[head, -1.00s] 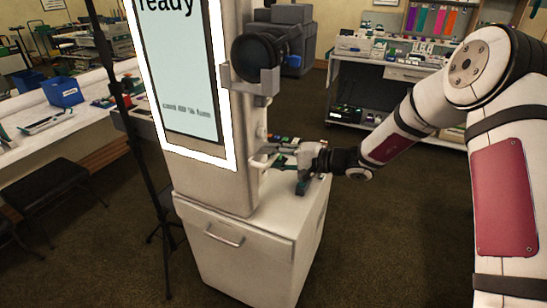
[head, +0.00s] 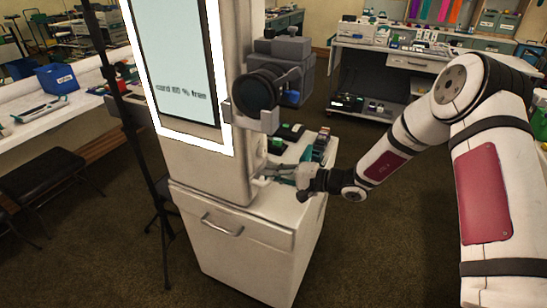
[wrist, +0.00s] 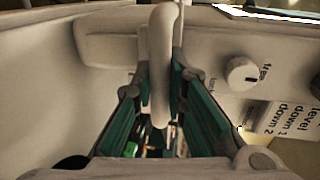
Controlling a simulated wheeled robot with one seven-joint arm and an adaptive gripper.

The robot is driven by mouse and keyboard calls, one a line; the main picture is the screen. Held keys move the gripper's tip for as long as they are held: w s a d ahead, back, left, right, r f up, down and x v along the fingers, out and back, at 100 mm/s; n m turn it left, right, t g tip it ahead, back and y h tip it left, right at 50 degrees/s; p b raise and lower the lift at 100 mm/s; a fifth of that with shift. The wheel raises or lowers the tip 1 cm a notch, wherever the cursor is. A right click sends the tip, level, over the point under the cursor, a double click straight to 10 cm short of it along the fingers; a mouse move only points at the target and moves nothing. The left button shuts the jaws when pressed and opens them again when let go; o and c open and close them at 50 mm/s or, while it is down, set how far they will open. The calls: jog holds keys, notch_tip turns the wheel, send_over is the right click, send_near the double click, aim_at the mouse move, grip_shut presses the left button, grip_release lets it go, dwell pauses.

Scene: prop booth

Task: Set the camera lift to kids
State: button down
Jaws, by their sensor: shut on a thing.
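A black-lensed camera (head: 257,90) sits on a grey bracket at the side of the white booth column (head: 213,172). My gripper (head: 268,175) is below it, just above the cabinet top. In the wrist view the fingers (wrist: 160,75) are shut on a pale rounded bar, the lift handle (wrist: 161,50), which stands between them. A round white knob (wrist: 242,73) marked "free" is to the right of the handle. A printed label (wrist: 288,117) reading "level", "down 1", "down 2" is below the knob. Any "kids" mark is not visible.
The white cabinet (head: 240,262) stands under the column, with small dark items on its top. A lit screen (head: 175,60) is on the column front. A black stand pole (head: 125,110) is at left. Open carpet (head: 385,240) lies at right.

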jog(key=shift+d+f, duration=0.1)
jog(key=shift+f, duration=0.95)
jog(key=c, duration=1.6)
grip_release()
jog(key=shift+f, duration=0.1)
jog(key=shift+r, duration=0.2)
jog(key=shift+s+d+r, duration=0.1)
jog(key=shift+d, duration=0.3)
jog(key=v, duration=1.1)
jog(key=shift+s, duration=0.1)
